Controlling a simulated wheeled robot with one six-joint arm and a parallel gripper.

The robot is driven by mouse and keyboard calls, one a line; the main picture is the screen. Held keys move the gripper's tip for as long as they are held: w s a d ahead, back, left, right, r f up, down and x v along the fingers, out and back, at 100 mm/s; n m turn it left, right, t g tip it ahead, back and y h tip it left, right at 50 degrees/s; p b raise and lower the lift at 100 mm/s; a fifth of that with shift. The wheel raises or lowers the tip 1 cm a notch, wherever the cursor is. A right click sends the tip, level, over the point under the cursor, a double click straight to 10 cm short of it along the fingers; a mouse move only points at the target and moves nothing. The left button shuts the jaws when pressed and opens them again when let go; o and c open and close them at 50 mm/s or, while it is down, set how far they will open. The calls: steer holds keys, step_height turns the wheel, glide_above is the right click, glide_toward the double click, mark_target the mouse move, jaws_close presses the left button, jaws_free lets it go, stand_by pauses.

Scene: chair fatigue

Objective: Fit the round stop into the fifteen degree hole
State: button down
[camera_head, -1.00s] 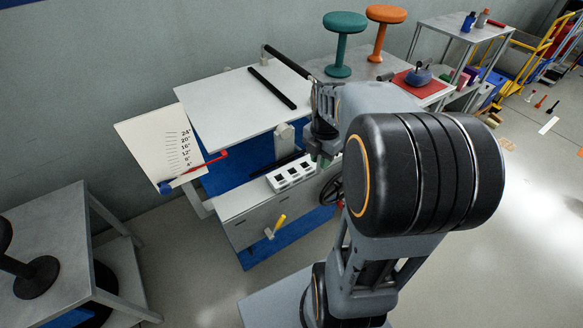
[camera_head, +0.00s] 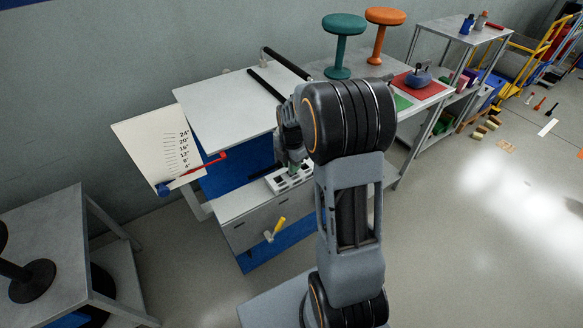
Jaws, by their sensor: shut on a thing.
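My gripper (camera_head: 291,162) points down over the white block (camera_head: 276,185) with dark square openings, on the front ledge of the tilting table. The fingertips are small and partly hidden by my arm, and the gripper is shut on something. A greyish-green part shows at the fingers; I cannot tell whether it is the round stop. I cannot make out a hole marked fifteen degrees.
The white tilted tabletop (camera_head: 222,112) stands behind the gripper, with a black bar (camera_head: 265,85) on it. A yellow handle (camera_head: 278,226) sticks out in front. Teal (camera_head: 343,40) and orange (camera_head: 383,30) stools stand on the back bench. A grey table (camera_head: 45,235) is at left.

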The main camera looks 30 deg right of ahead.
steer(key=shift+f, duration=0.8)
steer(key=shift+f, duration=0.2)
steer(key=c, duration=1)
jaws_free()
